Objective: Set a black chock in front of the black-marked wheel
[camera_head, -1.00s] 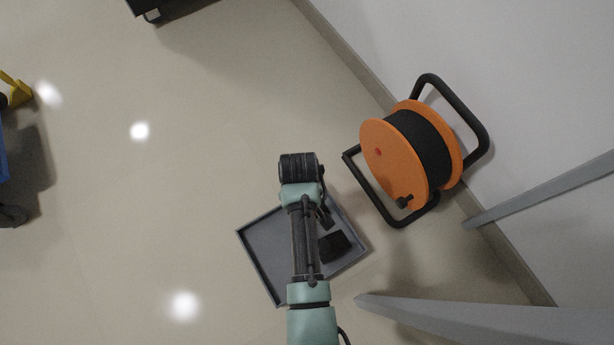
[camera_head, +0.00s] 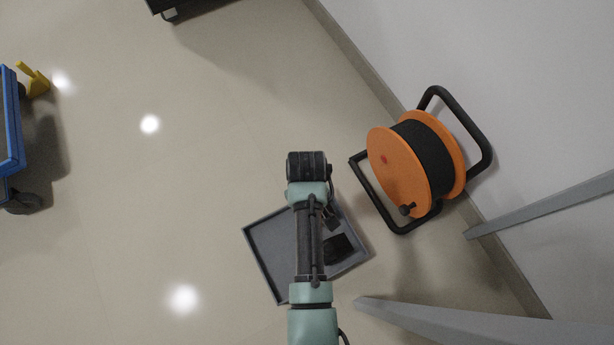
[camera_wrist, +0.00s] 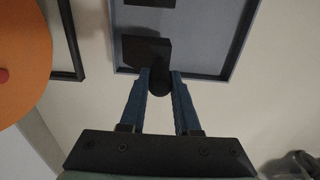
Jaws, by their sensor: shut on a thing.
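My gripper shows in the wrist view (camera_wrist: 160,78) with its two blue fingers closed on a dark piece. That piece seems to be part of a black chock (camera_wrist: 147,50), which lies right at the fingertips. In the head view my gripper (camera_head: 331,219) is over the right side of the grey tray (camera_head: 262,264), partly hidden by my arm. A second black chock (camera_head: 338,249) lies in the tray; its edge shows at the top of the wrist view (camera_wrist: 150,2). I cannot make out any black-marked wheel.
An orange cable reel (camera_head: 398,172) with a black frame stands right of the tray, near the wall. Grey legs (camera_head: 440,318) reach in at lower right. A blue cart (camera_head: 12,140) with a black wheel (camera_head: 25,203) and a yellow object (camera_head: 36,80) are at left. Middle floor is clear.

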